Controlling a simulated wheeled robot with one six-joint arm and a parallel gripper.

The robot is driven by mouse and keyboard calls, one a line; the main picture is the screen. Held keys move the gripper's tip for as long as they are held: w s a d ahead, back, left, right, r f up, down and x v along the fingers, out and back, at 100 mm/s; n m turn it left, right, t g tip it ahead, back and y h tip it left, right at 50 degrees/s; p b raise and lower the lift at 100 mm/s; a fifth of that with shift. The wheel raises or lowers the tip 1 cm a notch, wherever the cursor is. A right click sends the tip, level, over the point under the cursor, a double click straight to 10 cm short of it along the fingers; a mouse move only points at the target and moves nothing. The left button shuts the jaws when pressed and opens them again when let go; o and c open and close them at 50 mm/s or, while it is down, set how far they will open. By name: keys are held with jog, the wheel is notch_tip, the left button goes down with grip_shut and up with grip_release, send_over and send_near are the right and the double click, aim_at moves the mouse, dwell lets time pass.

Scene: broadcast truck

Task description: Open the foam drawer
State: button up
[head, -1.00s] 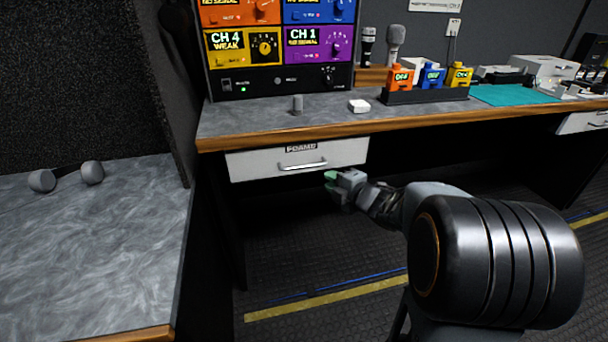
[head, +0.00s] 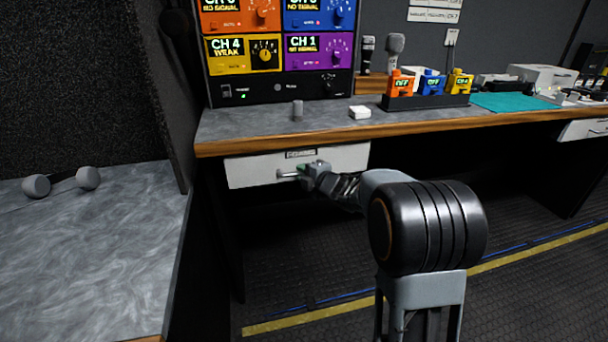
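The foam drawer (head: 247,170) is a white drawer front under the wooden-edged desk, with a dark label at its top middle. It looks shut, flush under the desk. Its silver bar handle (head: 286,175) shows only at its left end; my gripper covers the rest. My gripper (head: 304,172) is right at the handle, in front of the drawer's middle. The fingertips are small and partly hidden, so I cannot tell whether they are around the handle or touching it.
A side counter (head: 90,250) with headphones (head: 62,182) stands at left. The floor below the drawer is clear.

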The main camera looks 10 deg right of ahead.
jog(key=shift+c, duration=0.5)
grip_shut()
jog(key=shift+s, duration=0.1)
